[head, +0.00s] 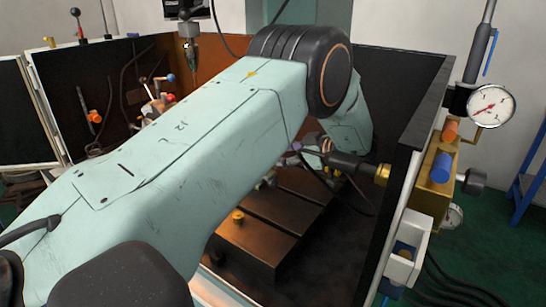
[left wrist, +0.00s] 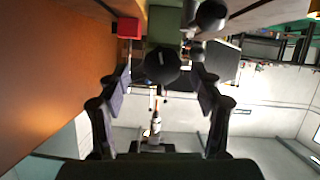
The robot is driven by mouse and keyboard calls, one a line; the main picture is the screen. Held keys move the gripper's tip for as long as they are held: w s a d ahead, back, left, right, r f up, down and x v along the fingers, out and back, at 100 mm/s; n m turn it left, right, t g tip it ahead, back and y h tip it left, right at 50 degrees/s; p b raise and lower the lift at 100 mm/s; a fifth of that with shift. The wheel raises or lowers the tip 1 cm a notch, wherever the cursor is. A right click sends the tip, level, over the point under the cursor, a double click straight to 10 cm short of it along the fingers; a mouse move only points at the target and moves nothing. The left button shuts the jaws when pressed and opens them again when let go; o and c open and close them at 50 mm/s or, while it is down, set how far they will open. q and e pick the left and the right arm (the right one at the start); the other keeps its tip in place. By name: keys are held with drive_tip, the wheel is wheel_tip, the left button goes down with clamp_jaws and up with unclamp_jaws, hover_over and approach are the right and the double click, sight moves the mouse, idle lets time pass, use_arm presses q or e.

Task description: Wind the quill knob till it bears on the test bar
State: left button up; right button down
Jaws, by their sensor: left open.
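A dark round knob (left wrist: 162,65) with a small pale mark on its face shows in the left wrist view; I take it for the quill knob. My left gripper (left wrist: 161,84) is open, with one finger on each side of the knob and visible gaps between. I cannot tell how deep the fingers reach along it. In the head view my left arm crosses the picture and hides most of the work area. The test bar cannot be made out for certain, nor whether the quill touches it. My right gripper is not in view.
The enclosure's right wall (head: 413,130) stands close to my forearm. A dial gauge (head: 491,106) and a brass block (head: 434,190) are on its outer side. A dark slotted table (head: 265,225) lies below. A spindle (head: 189,45) hangs at the back. A red block (left wrist: 128,27) is near the knob.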

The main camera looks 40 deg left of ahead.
use_arm(q)
drive_tip(key=x, duration=0.3)
drive_tip(key=shift+s+a, duration=0.3)
drive_tip(key=shift+s, duration=0.05)
drive_tip(key=shift+w+a+f, duration=0.15)
drive_tip(key=shift+w, duration=0.05)
drive_tip(key=shift+s, duration=0.15)
drive_tip(key=c, duration=1.2)
